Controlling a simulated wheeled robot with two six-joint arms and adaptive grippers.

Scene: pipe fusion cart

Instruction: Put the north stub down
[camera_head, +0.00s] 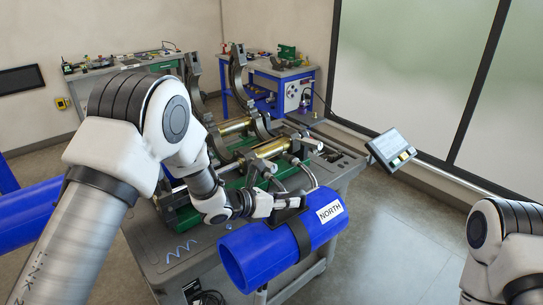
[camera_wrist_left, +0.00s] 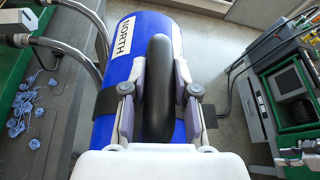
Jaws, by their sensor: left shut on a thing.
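The north stub (camera_head: 285,240) is a blue pipe with a black band and handle and a white NORTH label. In the head view it hangs in the air at the near right edge of the fusion cart (camera_head: 165,280). My left gripper (camera_head: 290,204) is shut on the black handle on top of the stub. The left wrist view shows the stub (camera_wrist_left: 107,70) with the fingers (camera_wrist_left: 158,95) on both sides of the handle. My right arm shows at the right edge, but its gripper is out of view.
The cart carries the clamp machine with steel half-rings (camera_head: 236,75) and rods (camera_head: 236,125). A tilted control screen (camera_head: 391,148) is at its right. Blue shavings (camera_wrist_left: 22,110) lie on the cart. Another blue pipe (camera_head: 25,215) is at the left. Floor is clear at right.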

